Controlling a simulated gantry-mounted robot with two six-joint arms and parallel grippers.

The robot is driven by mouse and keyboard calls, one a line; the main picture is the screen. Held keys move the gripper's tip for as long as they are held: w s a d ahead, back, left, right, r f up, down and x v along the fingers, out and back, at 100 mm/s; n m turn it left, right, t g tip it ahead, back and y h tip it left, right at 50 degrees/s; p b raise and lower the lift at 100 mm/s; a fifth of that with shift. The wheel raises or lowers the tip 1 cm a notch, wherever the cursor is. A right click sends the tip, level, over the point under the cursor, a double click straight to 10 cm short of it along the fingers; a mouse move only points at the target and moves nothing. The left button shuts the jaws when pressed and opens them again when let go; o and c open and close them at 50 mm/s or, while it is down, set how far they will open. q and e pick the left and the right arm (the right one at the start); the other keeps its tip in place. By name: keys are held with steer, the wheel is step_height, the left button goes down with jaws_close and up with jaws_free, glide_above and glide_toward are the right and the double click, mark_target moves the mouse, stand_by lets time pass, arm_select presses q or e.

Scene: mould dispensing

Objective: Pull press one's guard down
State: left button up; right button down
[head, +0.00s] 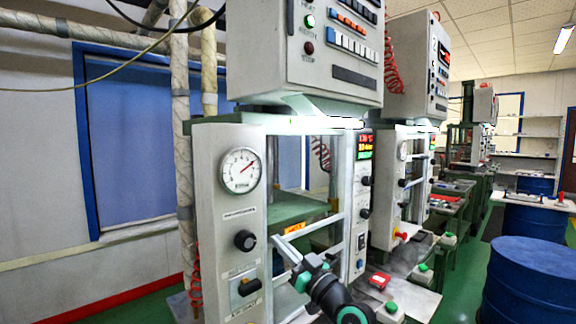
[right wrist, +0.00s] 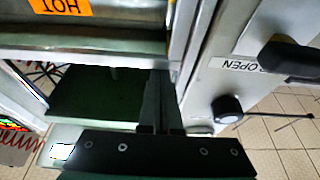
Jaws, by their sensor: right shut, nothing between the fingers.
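Press one (head: 226,222) is the nearest machine, with a round gauge on its pale front. Its guard (head: 325,223) shows as pale bars across the front opening, with an orange label on it. In the right wrist view the guard (right wrist: 95,57) crosses the upper part, with the HOT label upside down. My right gripper (head: 276,240) is in front of the opening, at the guard's lower bars. Its fingers (right wrist: 161,90) are shut and empty, with tips close to the bar; I cannot tell whether they touch. My left gripper is out of view.
A control box (head: 330,50) hangs above the press. A black lever (right wrist: 290,60) by the OPEN label and a black knob (right wrist: 227,108) stick out beside the opening. A second press (head: 385,190) stands behind, and a blue drum (head: 530,285) stands at right.

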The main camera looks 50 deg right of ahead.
steer(key=shift+f, duration=0.25)
step_height(320, 180, up, 5)
steer(key=p, duration=0.4)
steer(key=v, duration=1)
steer(key=shift+f+p, duration=0.3)
